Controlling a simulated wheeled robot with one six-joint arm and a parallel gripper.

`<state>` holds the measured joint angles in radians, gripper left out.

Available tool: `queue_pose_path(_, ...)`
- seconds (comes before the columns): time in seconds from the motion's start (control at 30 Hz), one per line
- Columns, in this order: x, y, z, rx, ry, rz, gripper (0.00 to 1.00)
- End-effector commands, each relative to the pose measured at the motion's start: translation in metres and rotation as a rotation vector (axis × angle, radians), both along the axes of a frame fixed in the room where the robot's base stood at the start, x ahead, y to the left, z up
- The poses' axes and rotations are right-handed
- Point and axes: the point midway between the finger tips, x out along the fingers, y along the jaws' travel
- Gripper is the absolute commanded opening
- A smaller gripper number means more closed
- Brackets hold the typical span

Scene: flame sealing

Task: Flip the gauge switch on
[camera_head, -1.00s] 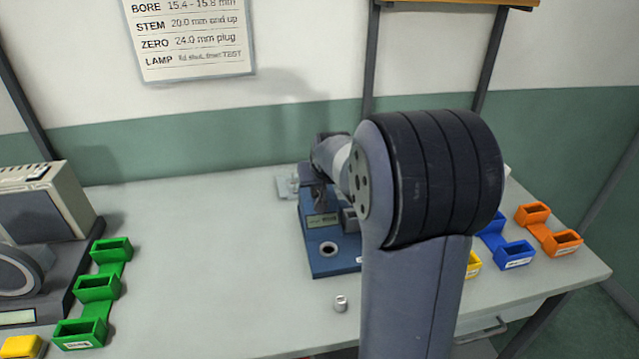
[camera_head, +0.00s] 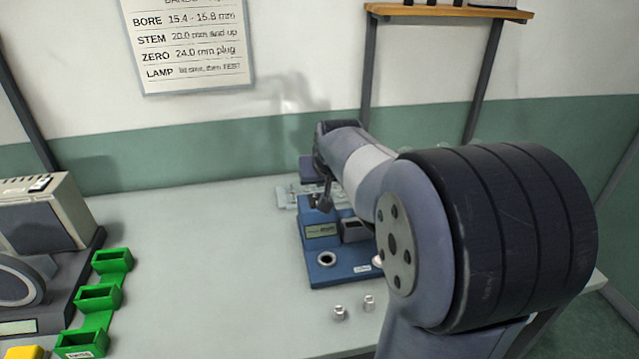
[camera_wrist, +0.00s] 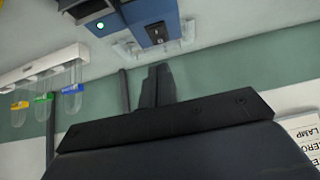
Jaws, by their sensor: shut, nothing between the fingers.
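The blue gauge (camera_head: 330,240) stands on the table, with a small display, a round ringed hole in its front plate and a grey block at its right. My gripper (camera_head: 325,195) is over the back of the gauge and looks shut and empty. In the wrist view its dark fingers (camera_wrist: 157,85) are together, pointing toward the blue housing (camera_wrist: 148,12) at the top.
Two small metal cylinders (camera_head: 354,307) stand on the table in front of the gauge. A clear tray (camera_head: 287,195) lies behind it. Green bins (camera_head: 98,298) and a beige machine (camera_head: 45,215) are at the left. The table between is free.

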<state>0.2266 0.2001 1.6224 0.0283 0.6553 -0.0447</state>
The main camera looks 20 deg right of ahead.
Motion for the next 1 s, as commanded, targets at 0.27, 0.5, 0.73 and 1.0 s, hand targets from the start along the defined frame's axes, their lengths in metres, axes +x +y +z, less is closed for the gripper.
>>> queue_pose_path(0.27,-0.026,0.005,0.021,0.000,-0.002,0.000,0.00)
queue_pose_path(0.5,-0.032,0.006,0.025,0.000,0.000,0.000,0.00)
queue_pose_path(0.73,-0.032,0.006,0.025,0.000,0.000,0.000,0.00)
queue_pose_path(1.0,-0.020,0.004,0.017,0.000,0.002,0.000,0.00)
